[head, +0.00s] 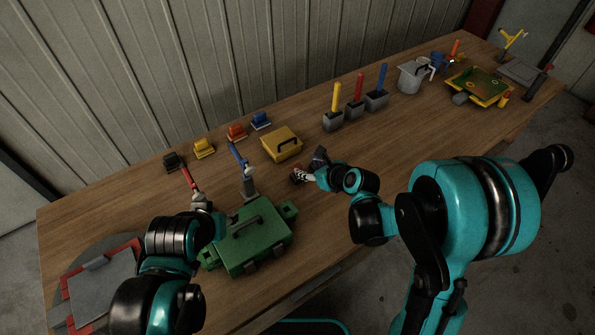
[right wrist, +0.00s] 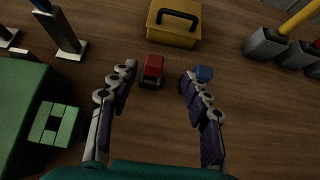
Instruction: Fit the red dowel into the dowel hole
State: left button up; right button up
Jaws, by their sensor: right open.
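A red rod (head: 359,85), which looks like the red dowel, stands upright in a dark grey block (head: 355,108), between similar yellow and blue rods. I cannot make out a dowel hole. My right gripper (head: 309,167) is low over the middle of the table, well left of the red rod. In the right wrist view its fingers (right wrist: 158,88) are spread and empty. A small red block with a black base (right wrist: 152,69) lies just beyond them, and a small blue piece (right wrist: 203,73) shows by the right fingertip. My left arm reaches in at the left; its fingers are hidden.
A green case (head: 262,237) lies near the left arm. A yellow toolbox (head: 281,145) stands behind my right gripper. Red and blue levers stand behind the case. A grey pot (head: 412,78) and a green-yellow fixture (head: 480,87) are at the right. The front middle table is clear.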

aim_at(298, 166)
jog(key=x, duration=0.2)
jog(key=b+x, duration=0.1)
jog(key=x, duration=0.1)
jog(key=b+x, duration=0.1)
jog(key=x, duration=0.1)
jog(key=shift+s+a+f, duration=0.15)
jog(key=shift+a+f, duration=0.15)
jog(key=shift+a, duration=0.1)
jog(key=shift+w+a+f+b, duration=0.15)
jog(key=shift+w+b, duration=0.1)
jog(key=shift+b, duration=0.05)
grip_shut()
